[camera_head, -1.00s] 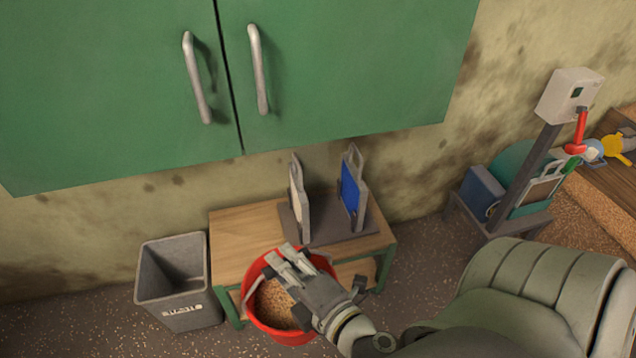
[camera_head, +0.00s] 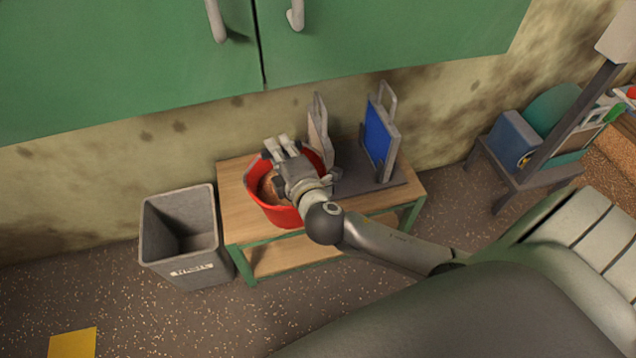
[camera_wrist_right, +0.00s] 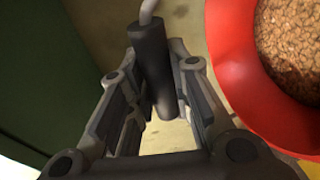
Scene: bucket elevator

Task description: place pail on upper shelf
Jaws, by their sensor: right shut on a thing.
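The red pail (camera_head: 283,213), filled with brown granules, is at the left part of the upper shelf (camera_head: 236,213) of a small wooden table with a green frame. I cannot tell whether its base touches the shelf. My right gripper (camera_head: 284,150) is over the pail and shut on its handle. In the right wrist view the dark handle grip (camera_wrist_right: 153,65) is between the fingers, and the pail's red rim (camera_wrist_right: 235,75) is at the right. My left gripper is not in view.
A grey holder with a blue panel (camera_head: 379,140) and a pale panel (camera_head: 317,130) stands right of the pail. A grey waste bin (camera_head: 180,235) is left of the table. Green cabinet doors (camera_head: 380,40) hang above. The lower shelf (camera_head: 290,257) looks mostly bare.

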